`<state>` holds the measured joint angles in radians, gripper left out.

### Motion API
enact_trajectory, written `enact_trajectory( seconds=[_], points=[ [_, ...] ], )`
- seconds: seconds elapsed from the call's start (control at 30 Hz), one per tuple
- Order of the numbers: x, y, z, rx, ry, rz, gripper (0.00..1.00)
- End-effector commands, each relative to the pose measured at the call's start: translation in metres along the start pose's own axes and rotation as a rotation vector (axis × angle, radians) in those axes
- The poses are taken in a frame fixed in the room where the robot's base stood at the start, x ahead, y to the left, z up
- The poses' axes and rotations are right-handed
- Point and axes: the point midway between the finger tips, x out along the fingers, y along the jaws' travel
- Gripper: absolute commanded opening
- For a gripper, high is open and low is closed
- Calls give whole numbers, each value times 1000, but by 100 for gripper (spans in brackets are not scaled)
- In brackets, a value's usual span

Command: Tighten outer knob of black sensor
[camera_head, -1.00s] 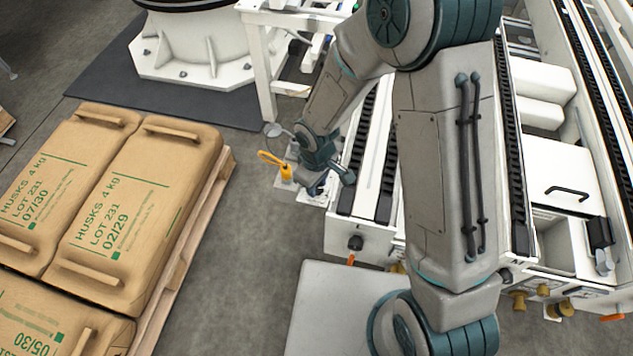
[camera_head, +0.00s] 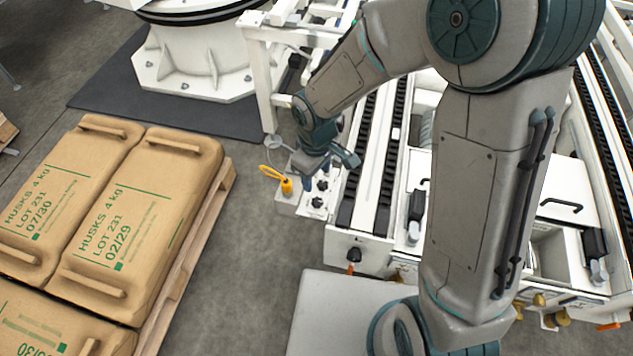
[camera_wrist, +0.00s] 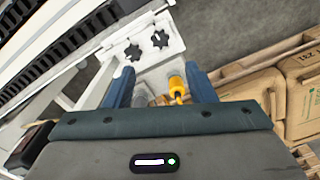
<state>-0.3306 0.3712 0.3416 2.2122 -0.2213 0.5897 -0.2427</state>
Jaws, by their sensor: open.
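Two black star-shaped knobs sit on a white plate. One knob (camera_head: 321,184) is farther back and the other knob (camera_head: 317,202) is nearer the plate's front end. In the wrist view they show as a left knob (camera_wrist: 133,52) and a right knob (camera_wrist: 160,39), both beyond the fingertips. My gripper (camera_head: 322,163) hangs just behind the knobs in the head view. Its two blue fingers are apart in the wrist view (camera_wrist: 159,82), with no knob between them. I cannot tell which part is the black sensor's body; my gripper may hide it.
A yellow looped item (camera_head: 285,185) stands beside the plate, and a clear round piece (camera_head: 272,141) is near it. The conveyor (camera_head: 345,205) runs close on the right. Sacks (camera_head: 140,215) lie on a pallet (camera_head: 190,260) at left, with bare floor between.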

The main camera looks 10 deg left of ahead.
Motion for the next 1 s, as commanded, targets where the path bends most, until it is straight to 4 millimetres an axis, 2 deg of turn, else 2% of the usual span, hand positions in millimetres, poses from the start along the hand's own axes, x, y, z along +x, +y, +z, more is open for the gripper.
enact_trajectory(
  seconds=[0.03, 0.1, 0.23, 0.83, 0.93, 1.0],
  points=[
    [-10, 1, -1, 1, 3, 2, 50],
    [-18, 1, 0, 1, 2, 1, 50],
    [-27, 0, 0, 1, 1, 1, 50],
    [-30, 1, 1, 3, 0, 1, 50],
    [-42, 7, 7, 36, 3, 14, 50],
    [-60, 16, 19, 88, 7, 31, 50]
  ],
)
